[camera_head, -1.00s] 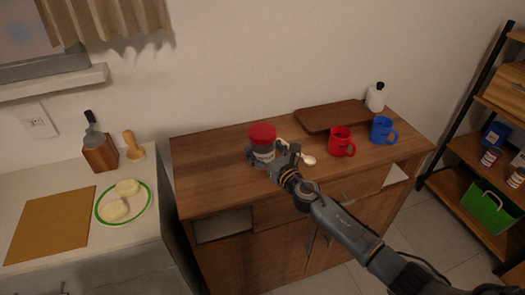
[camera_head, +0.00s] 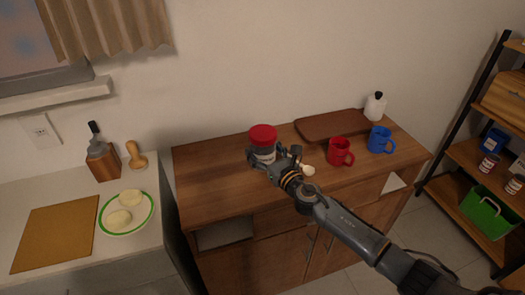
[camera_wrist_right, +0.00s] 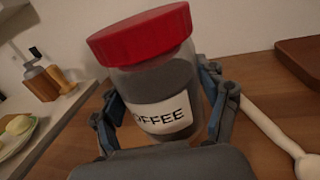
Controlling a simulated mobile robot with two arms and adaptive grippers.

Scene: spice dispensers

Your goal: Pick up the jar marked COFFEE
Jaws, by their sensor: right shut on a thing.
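The jar marked COFFEE (camera_head: 264,143) has a red lid, clear walls and dark contents. My right gripper (camera_head: 264,160) is shut around the jar's body, one finger on each side. The right wrist view shows its fingers (camera_wrist_right: 165,105) against the glass. I cannot tell whether the jar's base touches the cabinet top. My left gripper is not in view.
A white spoon (camera_wrist_right: 275,130) lies right of the jar. The cabinet top (camera_head: 205,175) is clear left of the jar.

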